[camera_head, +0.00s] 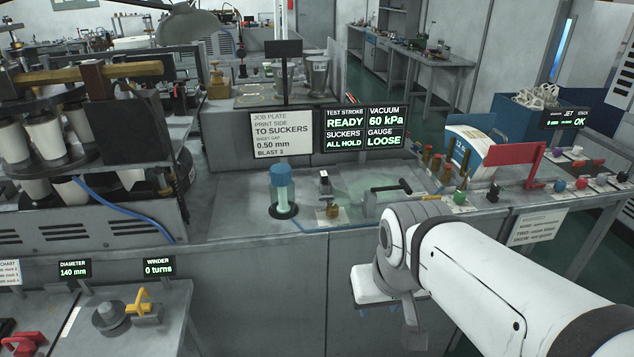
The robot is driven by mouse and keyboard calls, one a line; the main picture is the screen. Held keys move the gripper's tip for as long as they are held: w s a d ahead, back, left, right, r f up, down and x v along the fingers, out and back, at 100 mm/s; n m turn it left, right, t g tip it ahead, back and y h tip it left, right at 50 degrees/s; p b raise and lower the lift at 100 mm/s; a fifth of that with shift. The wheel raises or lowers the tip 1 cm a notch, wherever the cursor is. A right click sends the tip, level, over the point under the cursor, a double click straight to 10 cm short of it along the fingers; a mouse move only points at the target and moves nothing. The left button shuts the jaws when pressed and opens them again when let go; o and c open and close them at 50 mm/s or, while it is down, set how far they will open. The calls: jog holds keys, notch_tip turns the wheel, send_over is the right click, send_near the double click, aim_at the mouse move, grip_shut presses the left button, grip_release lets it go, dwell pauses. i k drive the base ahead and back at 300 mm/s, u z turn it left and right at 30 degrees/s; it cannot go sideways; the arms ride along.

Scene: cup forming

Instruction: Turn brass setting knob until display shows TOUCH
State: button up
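A small brass knob (333,212) sits on a pale plate at the front edge of the grey bench, right of a blue-capped cylinder. The black display (366,128) behind it reads TEST STROKE READY, VACUUM 60 kPa, SUCKERS ALL HOLD and GAUGE LOOSE. My white arm comes in from the lower right. My gripper (385,300) hangs in front of the bench, below and right of the knob and apart from it. Its fingers are partly hidden by my wrist, so I cannot tell whether they are open or shut.
The blue-capped cylinder (282,192) stands left of the knob. A black-handled lever (390,190) stands close on its right. A job plate sign (283,134) stands behind. A red bracket (520,165) and several coloured knobs are farther right. A cup rack fills the left.

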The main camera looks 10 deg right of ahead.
aim_at(332, 209)
jog(key=i, duration=0.95)
jog(key=u, duration=0.05)
